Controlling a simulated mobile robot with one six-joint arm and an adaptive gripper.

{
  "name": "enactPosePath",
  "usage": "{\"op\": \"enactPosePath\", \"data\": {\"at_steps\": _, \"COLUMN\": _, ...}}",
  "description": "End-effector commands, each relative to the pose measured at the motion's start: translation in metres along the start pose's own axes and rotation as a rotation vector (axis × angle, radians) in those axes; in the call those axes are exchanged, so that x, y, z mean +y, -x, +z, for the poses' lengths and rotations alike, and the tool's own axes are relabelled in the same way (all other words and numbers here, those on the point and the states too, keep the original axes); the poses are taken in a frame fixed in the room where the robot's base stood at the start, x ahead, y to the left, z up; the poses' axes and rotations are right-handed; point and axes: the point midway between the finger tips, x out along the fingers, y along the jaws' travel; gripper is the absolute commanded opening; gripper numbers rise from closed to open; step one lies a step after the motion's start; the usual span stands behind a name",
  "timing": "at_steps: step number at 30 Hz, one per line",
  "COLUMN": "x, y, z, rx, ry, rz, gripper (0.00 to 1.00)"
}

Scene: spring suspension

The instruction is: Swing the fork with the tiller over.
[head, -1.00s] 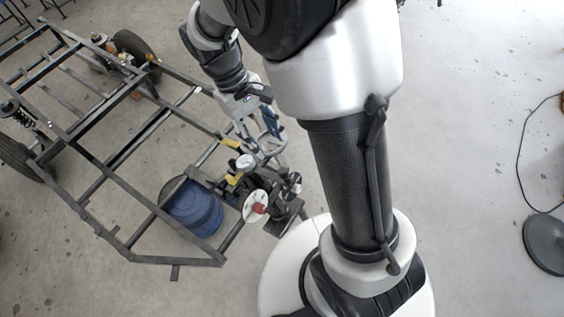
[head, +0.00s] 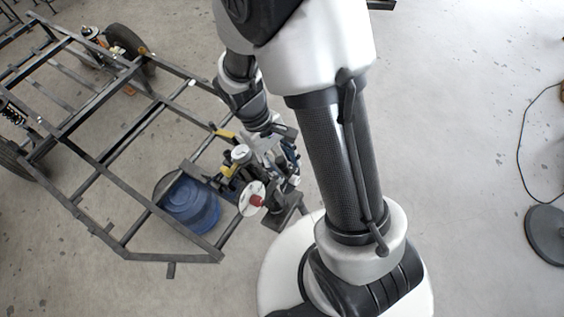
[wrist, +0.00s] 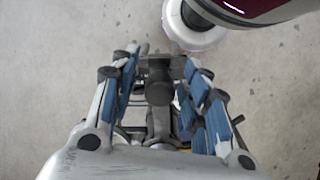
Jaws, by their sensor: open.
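The dark fork and tiller assembly (head: 238,186) sits at the near right corner of the steel frame, partly hidden by my gripper. It bears a white disc with a red hub (head: 252,198). My gripper (head: 284,162) is at the assembly's right side, pointing down. In the wrist view, my gripper (wrist: 165,95) is open, its blue-padded fingers apart on both sides of a dark post with a round end (wrist: 159,92). This post seems to be part of the tiller. Whether any finger touches it, I cannot tell.
The open frame (head: 125,200) of dark bars stretches to the upper left, with a wheel (head: 124,40) at its far side. A blue drum (head: 188,205) is beside the assembly. A dark round base (head: 546,238) with a cable stands far right. The floor at right is mostly clear.

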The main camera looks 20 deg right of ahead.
Motion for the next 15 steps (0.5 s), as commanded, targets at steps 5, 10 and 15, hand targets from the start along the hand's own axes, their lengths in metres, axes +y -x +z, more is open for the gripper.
{"op": "enactPosePath", "data": {"at_steps": 5, "x": 0.0000, "y": 0.0003, "z": 0.0002, "rx": 0.000, "ry": 0.000, "rz": 0.000, "gripper": 0.40}}
{"op": "enactPosePath", "data": {"at_steps": 10, "x": 0.0000, "y": 0.0003, "z": 0.0001, "rx": -0.001, "ry": 0.000, "rz": 0.000, "gripper": 0.28}}
{"op": "enactPosePath", "data": {"at_steps": 15, "x": 0.0000, "y": 0.0004, "z": 0.0001, "rx": -0.001, "ry": 0.000, "rz": 0.000, "gripper": 0.17}}
